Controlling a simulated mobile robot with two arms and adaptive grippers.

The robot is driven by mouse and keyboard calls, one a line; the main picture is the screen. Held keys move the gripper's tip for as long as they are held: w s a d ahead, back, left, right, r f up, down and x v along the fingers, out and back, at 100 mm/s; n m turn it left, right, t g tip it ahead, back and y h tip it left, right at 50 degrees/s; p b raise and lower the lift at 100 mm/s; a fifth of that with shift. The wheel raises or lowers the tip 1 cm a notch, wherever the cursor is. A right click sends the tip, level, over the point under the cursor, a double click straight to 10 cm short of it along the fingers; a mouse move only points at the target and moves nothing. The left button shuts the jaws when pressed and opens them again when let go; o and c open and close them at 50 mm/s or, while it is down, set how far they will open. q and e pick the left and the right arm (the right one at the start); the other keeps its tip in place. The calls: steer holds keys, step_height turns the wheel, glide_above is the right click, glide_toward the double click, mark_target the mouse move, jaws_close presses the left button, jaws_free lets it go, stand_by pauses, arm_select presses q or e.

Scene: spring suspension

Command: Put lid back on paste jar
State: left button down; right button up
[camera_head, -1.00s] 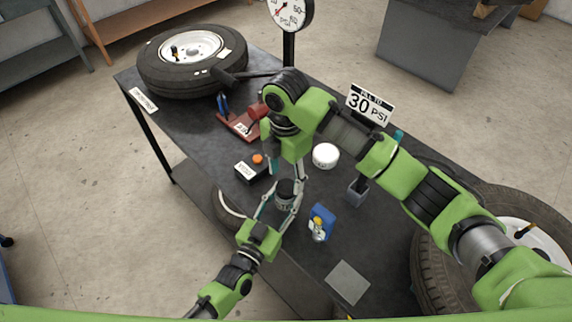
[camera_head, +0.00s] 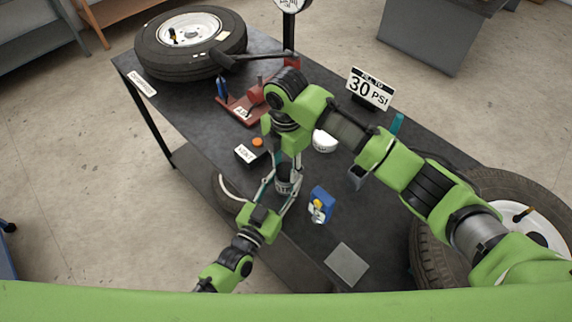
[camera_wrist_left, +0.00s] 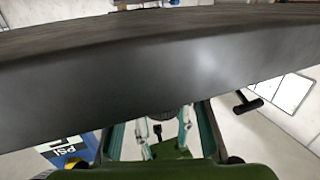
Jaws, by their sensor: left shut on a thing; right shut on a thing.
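The paste jar (camera_head: 284,184) is a small dark cylinder near the front edge of the table. My left gripper (camera_head: 280,188) reaches in from the lower left, with its fingers shut around the jar's sides. My right gripper (camera_head: 286,163) points down from above, directly over the jar. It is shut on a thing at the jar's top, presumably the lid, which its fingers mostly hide. I cannot tell whether lid and jar touch.
A grey square plate (camera_head: 346,264) lies on the front table. A tyre (camera_head: 160,60) lies at far left.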

steer(key=m, duration=0.3)
steer(key=shift+m, duration=0.4)
steer(key=m, duration=0.3)
steer(key=shift+m, duration=0.3)
steer(key=m, duration=0.5)
steer(key=shift+m, duration=0.4)
steer(key=m, duration=0.6)
steer(key=shift+a, duration=0.1)
steer(key=m, duration=0.5)
steer(key=o, duration=1.2)
